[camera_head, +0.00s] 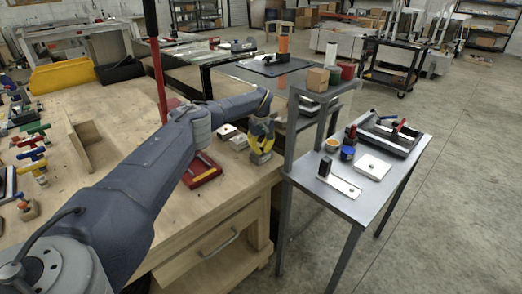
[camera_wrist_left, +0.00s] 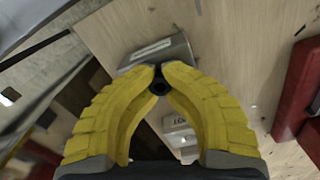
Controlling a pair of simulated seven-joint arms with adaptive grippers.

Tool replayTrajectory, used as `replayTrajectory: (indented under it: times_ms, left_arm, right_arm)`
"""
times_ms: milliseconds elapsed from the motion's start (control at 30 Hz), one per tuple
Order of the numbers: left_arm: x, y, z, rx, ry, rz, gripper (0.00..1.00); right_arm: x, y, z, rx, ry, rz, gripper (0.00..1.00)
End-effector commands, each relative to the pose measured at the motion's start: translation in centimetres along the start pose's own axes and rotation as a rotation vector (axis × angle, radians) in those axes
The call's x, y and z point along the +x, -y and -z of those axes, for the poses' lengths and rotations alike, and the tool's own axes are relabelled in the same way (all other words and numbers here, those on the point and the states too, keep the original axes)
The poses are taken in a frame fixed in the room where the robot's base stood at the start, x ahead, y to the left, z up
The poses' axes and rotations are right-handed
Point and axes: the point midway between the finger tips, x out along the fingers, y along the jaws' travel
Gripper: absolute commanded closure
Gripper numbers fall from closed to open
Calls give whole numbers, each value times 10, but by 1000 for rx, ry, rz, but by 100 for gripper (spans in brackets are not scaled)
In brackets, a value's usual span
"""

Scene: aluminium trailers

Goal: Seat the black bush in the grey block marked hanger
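My left gripper (camera_head: 262,139) is over the right edge of the wooden bench. In the left wrist view its yellow fingers (camera_wrist_left: 160,76) are closed in on the small black bush (camera_wrist_left: 159,88), which shows a round dark hole. A grey block (camera_wrist_left: 158,52) with a pale label strip is right by the fingertips. That block also shows below the gripper in the head view (camera_head: 260,157). The lettering on its label is too small to read. I cannot tell whether the bush is in the block or just above it. My right gripper is not in view.
Two pale blocks (camera_head: 228,132) (camera_head: 238,143) sit left of the gripper on the bench (camera_head: 110,185). A red tool (camera_head: 202,171) lies in front of them. A grey side table (camera_head: 365,205) with small parts stands to the right, past a gap.

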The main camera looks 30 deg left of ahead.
Motion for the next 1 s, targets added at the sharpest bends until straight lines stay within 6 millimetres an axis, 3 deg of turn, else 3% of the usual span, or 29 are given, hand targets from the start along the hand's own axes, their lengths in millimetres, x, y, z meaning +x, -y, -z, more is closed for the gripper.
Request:
replayTrajectory:
  times_ms: [33, 133, 167, 333, 800, 1000]
  left_arm:
    - [13, 4, -3, 3, 3, 17, 100]
    - [13, 4, -3, 3, 3, 17, 100]
    - [13, 4, -3, 3, 3, 17, 91]
    - [13, 4, -3, 5, 2, 18, 72]
    - [12, 4, -3, 5, 3, 18, 72]
    - [-6, 4, -3, 5, 3, 16, 72]
  right_arm:
    - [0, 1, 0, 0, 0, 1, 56]
    - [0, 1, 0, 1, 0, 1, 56]
    - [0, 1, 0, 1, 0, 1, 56]
    - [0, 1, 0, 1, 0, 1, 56]
    - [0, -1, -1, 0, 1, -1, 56]
    - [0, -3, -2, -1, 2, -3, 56]
